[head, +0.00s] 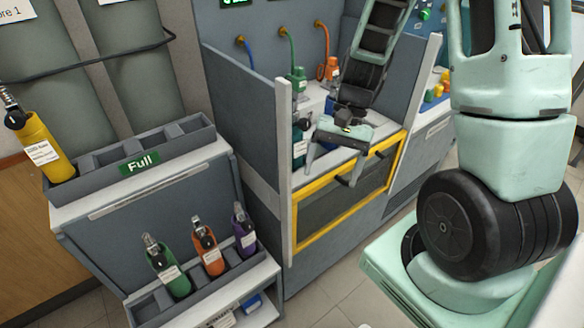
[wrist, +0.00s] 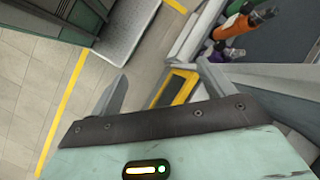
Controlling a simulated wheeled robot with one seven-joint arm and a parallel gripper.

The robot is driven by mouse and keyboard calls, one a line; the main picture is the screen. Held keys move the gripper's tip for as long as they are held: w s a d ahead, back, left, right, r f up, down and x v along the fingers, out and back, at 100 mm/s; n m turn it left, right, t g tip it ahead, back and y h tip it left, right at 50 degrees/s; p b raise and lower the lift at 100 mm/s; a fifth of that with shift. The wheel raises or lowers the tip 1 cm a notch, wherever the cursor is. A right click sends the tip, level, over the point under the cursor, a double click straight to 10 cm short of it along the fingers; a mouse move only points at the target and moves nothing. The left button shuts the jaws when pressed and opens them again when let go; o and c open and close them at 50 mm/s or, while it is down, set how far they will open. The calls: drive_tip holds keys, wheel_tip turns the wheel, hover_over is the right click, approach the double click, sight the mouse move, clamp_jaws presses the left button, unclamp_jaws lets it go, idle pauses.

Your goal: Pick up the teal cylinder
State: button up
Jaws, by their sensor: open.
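A teal cylinder (head: 299,149) with a white label stands in the testbench bay in the head view. The bay's left side panel and my gripper partly hide it. My gripper (head: 334,166) is open, at the front of the bay, just right of the teal cylinder in the picture. Its fingers point down and nothing shows between them. In the wrist view my gripper (wrist: 165,85) also shows its two fingers spread apart and empty. I cannot make out the teal cylinder in the wrist view.
A yellow cylinder (head: 41,145) stands in the "Full" rack (head: 128,148). Green (head: 167,266), orange (head: 208,250) and purple (head: 243,231) cylinders stand in the lower rack. The bay has side panels and a yellow-framed front (head: 294,243). Floor is free in front.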

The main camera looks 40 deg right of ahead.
wheel_tip(320, 180, down, 3)
drive_tip(key=w+d+m+t+y, duration=0.1)
drive_tip(key=d+m+t+y, duration=0.1)
drive_tip(key=m+y, duration=0.35)
drive_tip(key=m+t+y, duration=0.1)
drive_tip(key=m+t, duration=1.3)
approach(303, 141)
drive_tip(key=p+x, duration=0.1)
drive_tip(key=x, duration=0.1)
drive_tip(key=p+x, duration=0.1)
drive_tip(key=x, duration=0.1)
drive_tip(key=p+x, duration=0.1)
drive_tip(key=x, duration=0.2)
drive_tip(key=shift+w+d+f, duration=0.3)
drive_tip(key=shift+f, duration=0.1)
drive_tip(key=shift+p+x, duration=0.95)
drive_tip(key=shift+x, duration=2)
drive_tip(key=shift+w, duration=0.1)
drive_tip(key=c, duration=1.2)
